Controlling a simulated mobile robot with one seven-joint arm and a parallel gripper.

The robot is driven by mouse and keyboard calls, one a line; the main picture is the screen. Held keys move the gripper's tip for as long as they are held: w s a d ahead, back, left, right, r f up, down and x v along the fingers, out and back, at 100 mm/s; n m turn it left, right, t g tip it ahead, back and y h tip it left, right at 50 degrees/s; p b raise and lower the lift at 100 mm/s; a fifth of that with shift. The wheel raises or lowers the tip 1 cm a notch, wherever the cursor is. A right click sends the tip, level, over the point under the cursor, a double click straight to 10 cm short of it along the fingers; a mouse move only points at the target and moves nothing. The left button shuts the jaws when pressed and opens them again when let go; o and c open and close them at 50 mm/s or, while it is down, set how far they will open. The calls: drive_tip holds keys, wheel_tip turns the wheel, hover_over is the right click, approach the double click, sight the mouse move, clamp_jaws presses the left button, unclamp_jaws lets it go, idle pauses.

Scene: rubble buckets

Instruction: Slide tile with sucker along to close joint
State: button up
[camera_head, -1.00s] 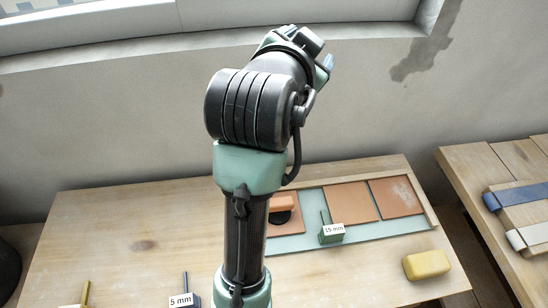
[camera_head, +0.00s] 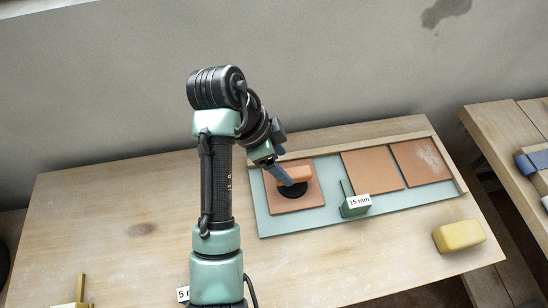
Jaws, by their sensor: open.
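A terracotta tile (camera_head: 312,202) lies on the pale green board at the left, with a wide gap between it and the middle tile (camera_head: 372,171). A sucker (camera_head: 297,172) with an orange handle and black cup stands on the left tile. My gripper (camera_head: 283,176) is open at the sucker's handle, with a blue finger in front of its left part. The far finger is hidden, and I cannot tell if the fingers touch the handle. A green spacer (camera_head: 353,209) labelled 15 mm stands in the gap, near its front end.
A third tile (camera_head: 420,162) with a whitish patch lies beside the middle tile. Wooden strips (camera_head: 463,178) edge the board at back and right. A yellow sponge (camera_head: 459,237) lies at the table's front right. Another spacer label (camera_head: 183,294) is partly hidden by my arm.

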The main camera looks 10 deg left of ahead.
sight(291, 173)
drive_tip(key=b+x, duration=0.2)
drive_tip(key=x, duration=0.5)
drive_tip(key=shift+w+d+f, duration=0.1)
drive_tip(key=shift+f, duration=0.3)
drive_tip(key=shift+c, duration=0.3)
clamp_jaws()
